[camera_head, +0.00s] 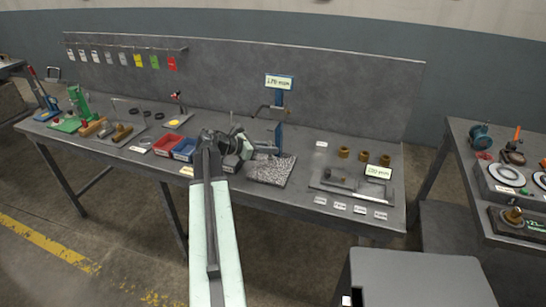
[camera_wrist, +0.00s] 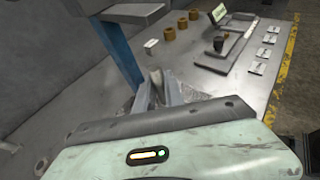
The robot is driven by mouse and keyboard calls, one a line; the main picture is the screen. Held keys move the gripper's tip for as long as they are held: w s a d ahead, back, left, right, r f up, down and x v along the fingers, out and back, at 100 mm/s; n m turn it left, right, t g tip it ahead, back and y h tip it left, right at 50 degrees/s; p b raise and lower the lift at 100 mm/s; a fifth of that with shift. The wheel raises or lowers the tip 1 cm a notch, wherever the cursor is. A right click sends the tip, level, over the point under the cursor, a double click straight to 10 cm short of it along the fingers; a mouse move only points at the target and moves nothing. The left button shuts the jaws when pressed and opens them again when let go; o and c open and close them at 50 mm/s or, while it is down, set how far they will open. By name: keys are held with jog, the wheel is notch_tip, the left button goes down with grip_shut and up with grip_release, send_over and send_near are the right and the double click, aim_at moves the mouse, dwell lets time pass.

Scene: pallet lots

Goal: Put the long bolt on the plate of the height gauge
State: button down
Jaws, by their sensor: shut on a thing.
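The height gauge has a blue post (camera_head: 279,130) with a label on top and a speckled plate (camera_head: 270,170) at its foot. In the wrist view the blue post (camera_wrist: 121,55) stands left of my fingers, and the speckled plate shows partly behind them. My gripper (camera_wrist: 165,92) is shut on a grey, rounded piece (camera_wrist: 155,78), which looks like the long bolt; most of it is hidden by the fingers. In the head view my gripper (camera_head: 243,146) is at the left side of the gauge, near the plate's back-left edge. I cannot tell whether the bolt touches the plate.
A red bin (camera_head: 167,145) and a blue bin (camera_head: 184,150) stand left of the gauge, beside my arm. Several brass bushings (camera_head: 364,156), a grey stepped fixture (camera_head: 350,187) and small cards (camera_head: 340,206) lie to the right. A grey back panel (camera_head: 340,90) closes the bench behind.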

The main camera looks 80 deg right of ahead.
jog(key=shift+s+d, duration=0.15)
jog(key=shift+s+d+f, duration=0.1)
jog(key=shift+s+d, duration=0.25)
jog(key=shift+d, duration=0.15)
notch_tip(320, 180, down, 4)
jog(key=b, duration=0.4)
jog(key=shift+a, duration=0.1)
jog(key=shift+r, duration=0.3)
jog(key=shift+f, duration=0.15)
jog(key=c, duration=1.8)
grip_release()
jog(key=shift+f, duration=0.1)
jog(key=shift+c, duration=0.2)
jog(key=o, duration=0.4)
jog(key=shift+o, duration=0.2)
